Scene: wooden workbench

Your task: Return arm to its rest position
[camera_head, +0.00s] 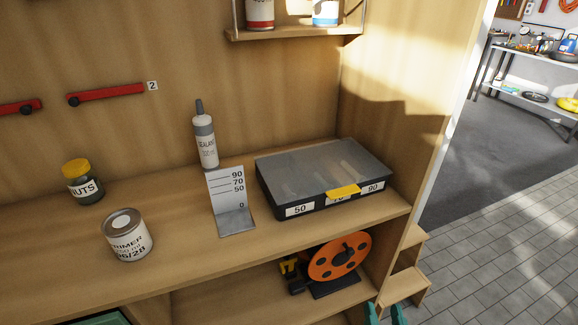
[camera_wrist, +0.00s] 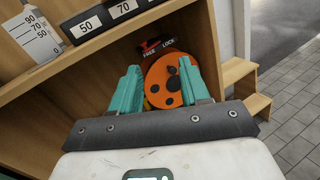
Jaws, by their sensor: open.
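My gripper (camera_wrist: 158,90) is in the wrist view, its two teal fingers spread apart with nothing between them. It points toward the lower shelf, where an orange cable reel (camera_wrist: 172,80) shows behind the fingers. In the head view only teal fingertips (camera_head: 384,314) show at the bottom edge, below and right of the orange reel (camera_head: 340,256). The rest of my arm is out of the head view.
On the bench top stand a grey case (camera_head: 325,172) with a yellow latch, a height gauge (camera_head: 228,200), a sealant tube (camera_head: 205,140), a nuts jar (camera_head: 83,182) and a primer can (camera_head: 128,235). Wooden steps (camera_head: 404,285) stand at the right; tiled floor (camera_head: 510,230) is open beyond.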

